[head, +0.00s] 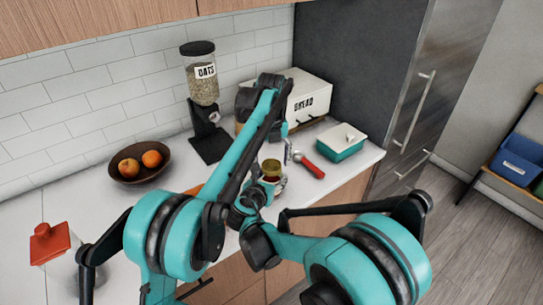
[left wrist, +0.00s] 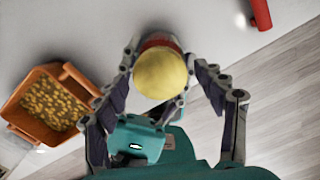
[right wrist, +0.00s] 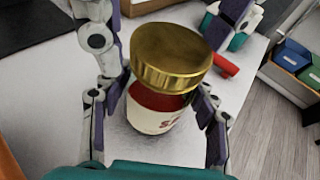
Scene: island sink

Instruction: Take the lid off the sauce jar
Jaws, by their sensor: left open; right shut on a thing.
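The sauce jar (head: 271,172) stands upright on the white counter with its gold lid on top. In the right wrist view the jar's red and white body (right wrist: 155,112) and the gold lid (right wrist: 171,56) show large. My right gripper (right wrist: 163,94) is shut on the jar's body, one finger on each side. My left gripper (left wrist: 166,62) is open above the jar, its fingers on either side of the lid (left wrist: 160,75) with gaps. The left fingers also show at the top of the right wrist view. My arms hide part of the jar in the head view.
An orange container of yellow pieces (left wrist: 45,105) is beside the jar. A red-handled tool (head: 308,166) and teal dish (head: 341,143) lie to the right. A bread box (head: 307,98), oats dispenser (head: 203,85) and fruit bowl (head: 140,163) stand behind.

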